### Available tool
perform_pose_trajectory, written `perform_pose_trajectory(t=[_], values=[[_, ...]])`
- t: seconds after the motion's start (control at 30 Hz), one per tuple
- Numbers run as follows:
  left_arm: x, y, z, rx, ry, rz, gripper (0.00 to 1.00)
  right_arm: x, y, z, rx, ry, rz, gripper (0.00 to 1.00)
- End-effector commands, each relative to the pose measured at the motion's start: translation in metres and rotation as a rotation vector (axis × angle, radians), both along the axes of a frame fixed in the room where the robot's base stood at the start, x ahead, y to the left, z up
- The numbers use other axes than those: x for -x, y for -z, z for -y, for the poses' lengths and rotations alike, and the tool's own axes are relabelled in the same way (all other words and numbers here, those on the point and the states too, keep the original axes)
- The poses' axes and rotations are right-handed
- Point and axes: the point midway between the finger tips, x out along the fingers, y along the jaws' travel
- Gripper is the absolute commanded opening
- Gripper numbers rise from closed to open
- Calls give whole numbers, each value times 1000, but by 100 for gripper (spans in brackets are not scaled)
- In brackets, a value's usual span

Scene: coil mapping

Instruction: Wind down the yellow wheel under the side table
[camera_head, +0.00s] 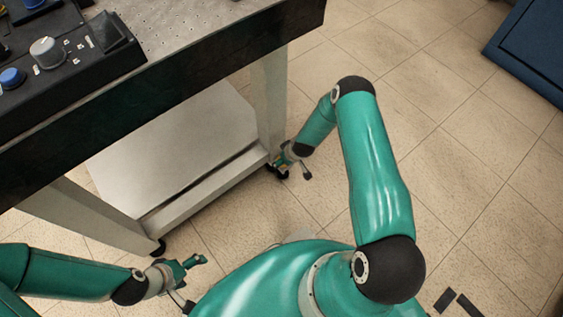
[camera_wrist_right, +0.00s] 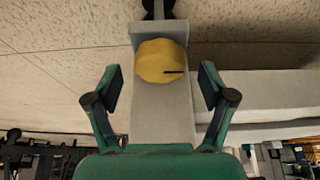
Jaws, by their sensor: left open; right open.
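The side table (camera_head: 170,75) stands at the upper left in the head view, with a dark edge, pale legs and a low shelf (camera_head: 190,150). In the right wrist view the yellow wheel (camera_wrist_right: 161,62) is a knobby disc on a pale grey block, with a dark slot at its right. My right gripper (camera_wrist_right: 161,86) is open, with one finger on each side of the wheel and visible gaps to both. In the head view my right gripper (camera_head: 292,169) is by the foot of the table's right leg; the wheel cannot be made out there. My left gripper (camera_head: 191,282) is open and empty at the lower left.
Black casters (camera_head: 158,247) sit under the table's legs. A control panel (camera_head: 60,60) with knobs lies on the tabletop. Tiled floor (camera_head: 470,150) is clear at the right, up to a blue object (camera_head: 530,50) in the corner.

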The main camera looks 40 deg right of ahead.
Motion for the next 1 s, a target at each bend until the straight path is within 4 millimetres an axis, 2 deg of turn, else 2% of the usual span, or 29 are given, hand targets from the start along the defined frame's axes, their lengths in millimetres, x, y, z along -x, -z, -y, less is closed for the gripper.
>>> perform_pose_trajectory(t=[0.1, 0.4, 0.47, 0.77, 1.0], values=[[0, 4, 0, 0, 0, 0, 82, -3, 8, -1, 0, -2, 0, 82], [0, 3, 0, 0, 0, 0, 82, -4, 9, -1, 1, -2, 1, 82], [0, 3, 0, 0, 0, 0, 82, -4, 9, -1, 1, -2, 1, 74], [0, 3, 0, 0, 0, 0, 82, -4, 8, -1, 0, -2, 0, 24], [0, -1, 0, 0, 0, 0, 82, -5, 7, -3, -2, 97, 0, 22]])
